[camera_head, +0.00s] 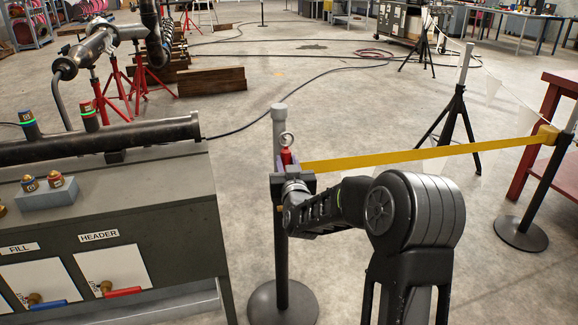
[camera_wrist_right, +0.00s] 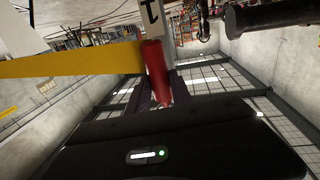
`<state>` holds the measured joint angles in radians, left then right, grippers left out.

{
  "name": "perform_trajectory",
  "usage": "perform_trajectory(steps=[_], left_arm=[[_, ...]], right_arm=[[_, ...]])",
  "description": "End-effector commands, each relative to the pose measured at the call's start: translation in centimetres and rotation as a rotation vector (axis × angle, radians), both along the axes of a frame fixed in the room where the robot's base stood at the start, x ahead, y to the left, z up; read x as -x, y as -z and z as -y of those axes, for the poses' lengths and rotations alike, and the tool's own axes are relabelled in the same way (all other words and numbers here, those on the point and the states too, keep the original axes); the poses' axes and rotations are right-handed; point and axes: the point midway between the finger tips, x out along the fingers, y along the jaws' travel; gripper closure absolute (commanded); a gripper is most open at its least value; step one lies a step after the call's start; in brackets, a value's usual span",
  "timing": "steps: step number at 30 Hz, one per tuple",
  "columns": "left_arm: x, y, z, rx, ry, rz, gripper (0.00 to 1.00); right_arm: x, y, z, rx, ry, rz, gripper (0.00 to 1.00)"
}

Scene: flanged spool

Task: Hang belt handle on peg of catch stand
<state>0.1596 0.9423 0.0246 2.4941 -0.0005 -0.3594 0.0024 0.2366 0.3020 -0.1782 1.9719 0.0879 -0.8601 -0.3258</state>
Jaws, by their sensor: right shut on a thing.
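My right gripper (camera_head: 287,166) is shut on the red belt handle (camera_head: 287,157), which is upright with a pale metal ring (camera_head: 287,139) at its top. The yellow belt (camera_head: 420,154) runs taut from the handle to a post at the right. The catch stand (camera_head: 280,112) is a dark post with a grey top and round base, right behind the handle. I cannot make out its peg, or whether the ring touches it. In the right wrist view the red handle (camera_wrist_right: 156,72) sits between the fingers, with the yellow belt (camera_wrist_right: 70,63) leading left. My left gripper is not in view.
A grey bench with a dark pipe (camera_head: 100,138) and valve panels stands at the left. The belt's far post (camera_head: 521,233) and a red table (camera_head: 560,92) stand at the right. A black tripod (camera_head: 455,125) stands behind the belt.

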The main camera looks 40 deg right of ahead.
Motion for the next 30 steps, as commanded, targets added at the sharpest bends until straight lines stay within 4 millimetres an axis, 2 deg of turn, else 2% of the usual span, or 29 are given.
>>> perform_trajectory(steps=[5, 11, 30], left_arm=[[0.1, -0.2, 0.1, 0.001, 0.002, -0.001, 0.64], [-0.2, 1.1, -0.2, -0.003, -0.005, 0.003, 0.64], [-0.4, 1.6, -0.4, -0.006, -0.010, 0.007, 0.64]], right_arm=[[-1.1, 0.0, 0.4, 0.000, 0.000, 0.000, 1.00], [-2.0, 0.9, 0.7, 0.000, 0.000, 0.001, 1.00], [-2.3, 1.0, 0.8, -0.001, 0.000, 0.000, 1.00]])
